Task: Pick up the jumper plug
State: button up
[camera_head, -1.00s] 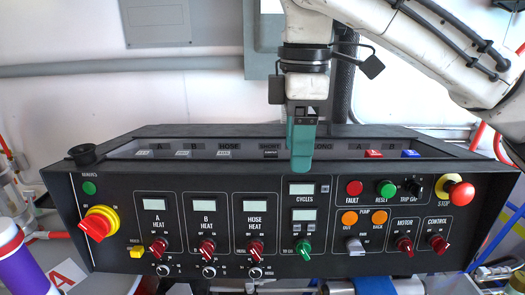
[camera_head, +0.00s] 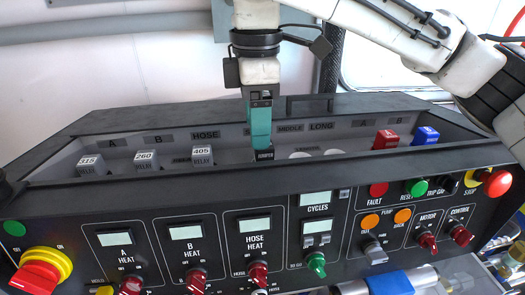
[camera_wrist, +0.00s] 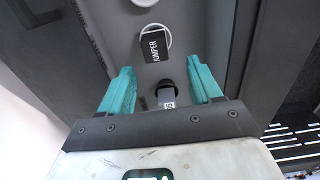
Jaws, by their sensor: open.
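The jumper plug (camera_head: 264,155) is a small black block with a white "JUMPER" label. It stands in the recessed tray of the black console, under the "SHORT" end of the label row. In the wrist view the jumper plug (camera_wrist: 154,46) sits within a pale ring, just beyond the tips and between their lines. My gripper (camera_head: 260,145) points down with teal fingers directly above the plug in the head view; contact cannot be told. In the wrist view my gripper (camera_wrist: 160,66) shows both fingers spread apart, with nothing clasped.
A dark fitting with a pale labelled block (camera_wrist: 168,97) shows between the fingers in the wrist view. Grey relays (camera_head: 202,155) stand left in the tray, and red (camera_head: 385,139) and blue (camera_head: 425,135) blocks right. The front panel (camera_head: 210,215) carries knobs and displays.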

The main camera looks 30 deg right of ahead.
aim_at(264, 158)
jog(key=f, duration=0.2)
jog(key=d+f+p, duration=0.1)
jog(key=f, duration=0.2)
jog(key=shift+d, duration=0.2)
jog(key=shift+f, duration=0.45)
jog(key=c, duration=1.1)
